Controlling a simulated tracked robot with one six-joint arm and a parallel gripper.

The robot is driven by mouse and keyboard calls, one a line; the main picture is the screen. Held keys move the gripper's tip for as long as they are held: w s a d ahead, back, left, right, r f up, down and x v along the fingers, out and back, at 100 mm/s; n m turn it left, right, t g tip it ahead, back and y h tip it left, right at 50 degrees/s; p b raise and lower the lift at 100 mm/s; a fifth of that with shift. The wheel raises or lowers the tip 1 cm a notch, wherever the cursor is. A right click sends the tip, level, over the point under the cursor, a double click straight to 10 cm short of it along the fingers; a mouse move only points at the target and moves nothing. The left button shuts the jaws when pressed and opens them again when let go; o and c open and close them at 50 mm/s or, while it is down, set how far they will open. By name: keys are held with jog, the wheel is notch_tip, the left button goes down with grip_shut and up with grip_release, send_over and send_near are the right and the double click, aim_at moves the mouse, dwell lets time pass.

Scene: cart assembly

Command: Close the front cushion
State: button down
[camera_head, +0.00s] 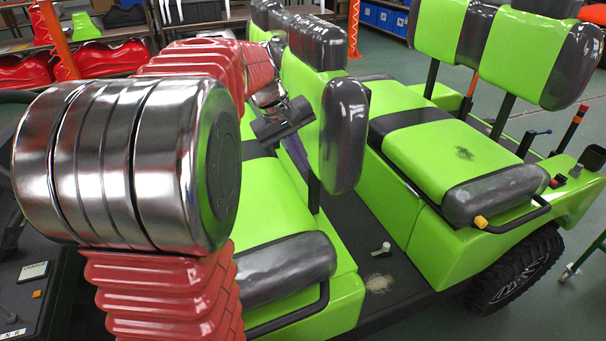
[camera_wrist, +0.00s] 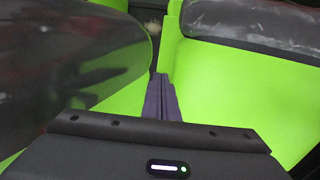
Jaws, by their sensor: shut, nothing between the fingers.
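A green seat cushion with grey edges (camera_head: 286,262) lies flat on the near seat base. A second green cushion with a black band (camera_head: 450,160) lies flat on the seat base to the right. I cannot tell from the pictures which one is the front cushion. My gripper (camera_head: 297,156) is shut and empty, over the near seat and beside its upright green backrest (camera_head: 345,130). In the wrist view my purple fingers (camera_wrist: 162,98) are together, between a grey-and-green padded part (camera_wrist: 70,65) on the left and a green surface with a grey strip (camera_wrist: 235,85) on the right.
Upright green-and-grey backrests (camera_head: 535,50) stand behind the right seat. Black armrest bars (camera_head: 515,218) edge the seats. Red shells (camera_head: 110,65) lie on a rack at the back left.

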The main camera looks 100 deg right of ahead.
jog(key=shift+r, duration=0.55)
jog(key=shift+w, duration=0.1)
